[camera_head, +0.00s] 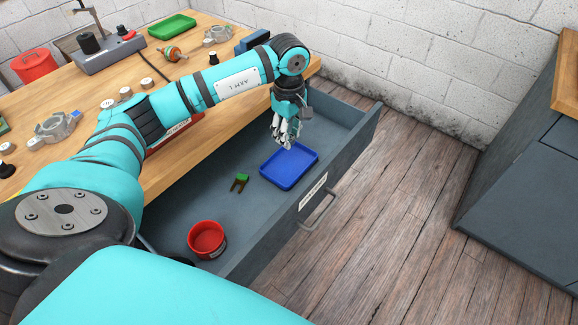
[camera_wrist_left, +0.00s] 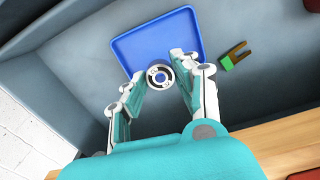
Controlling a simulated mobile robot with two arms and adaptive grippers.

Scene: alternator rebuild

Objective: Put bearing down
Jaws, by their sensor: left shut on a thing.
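In the left wrist view the left gripper (camera_wrist_left: 160,82) is shut on the bearing (camera_wrist_left: 160,74), a small ring with a metal face and dark centre. The bearing overlaps the edge of the blue tray (camera_wrist_left: 150,34) in that view; I cannot tell how high above it the bearing is. In the head view the fingers hide the bearing. My right gripper does not show.
In the drawer lie a green and brown forked piece (camera_head: 240,182) and a red round container (camera_head: 207,239). The drawer walls stand around the gripper. The wooden workbench (camera_head: 110,75) beside it carries a green tray (camera_head: 172,26) and several parts. A grey cabinet (camera_head: 530,170) stands at right.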

